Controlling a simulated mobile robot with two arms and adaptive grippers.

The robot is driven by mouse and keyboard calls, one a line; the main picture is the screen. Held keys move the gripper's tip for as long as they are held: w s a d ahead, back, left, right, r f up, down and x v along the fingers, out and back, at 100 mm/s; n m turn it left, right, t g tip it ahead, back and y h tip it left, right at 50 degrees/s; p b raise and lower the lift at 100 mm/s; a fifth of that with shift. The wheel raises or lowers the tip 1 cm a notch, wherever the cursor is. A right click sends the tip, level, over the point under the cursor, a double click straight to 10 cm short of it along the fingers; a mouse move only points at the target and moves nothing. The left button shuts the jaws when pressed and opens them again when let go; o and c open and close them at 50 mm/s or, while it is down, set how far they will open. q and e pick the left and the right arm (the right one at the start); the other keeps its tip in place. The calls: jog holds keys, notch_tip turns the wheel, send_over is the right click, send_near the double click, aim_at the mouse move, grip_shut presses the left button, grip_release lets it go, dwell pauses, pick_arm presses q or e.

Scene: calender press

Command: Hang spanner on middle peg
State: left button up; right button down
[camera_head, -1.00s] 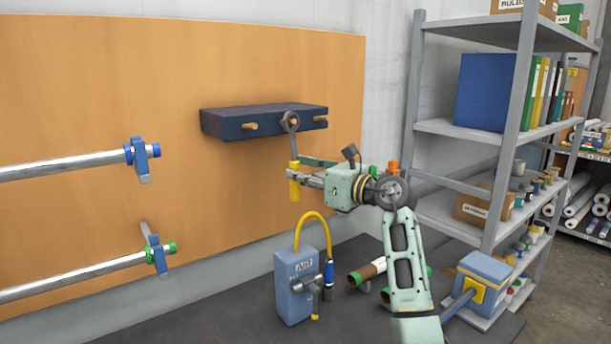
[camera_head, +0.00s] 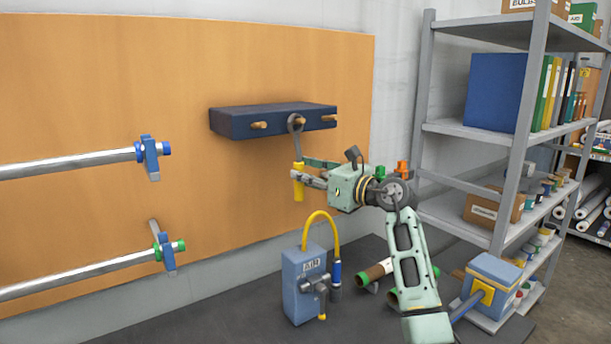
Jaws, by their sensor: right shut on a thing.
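The spanner (camera_head: 298,183) has a yellow handle and a grey ring head at its top. It hangs upright, with the ring head at the middle peg (camera_head: 299,122) of the dark blue rack (camera_head: 230,122). The peg's tip shows within the ring, but how far the ring sits on the peg I cannot tell. My right gripper (camera_head: 305,174) comes in from the right and is shut on the spanner's yellow handle, below the rack. My left gripper is not in view.
The left peg (camera_head: 258,126) and right peg (camera_head: 328,118) are bare. Two metal rollers (camera_head: 70,163) run in front of the orange panel at left. A blue air unit (camera_head: 300,290) with a yellow hose stands below the gripper. A grey shelf (camera_head: 480,133) stands at right.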

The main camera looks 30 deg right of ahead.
jog(key=c, duration=1.5)
grip_release()
jog(key=shift+s, duration=0.1)
jog(key=v, duration=1.1)
jog(key=shift+s+d, duration=0.15)
jog(key=shift+s, duration=0.25)
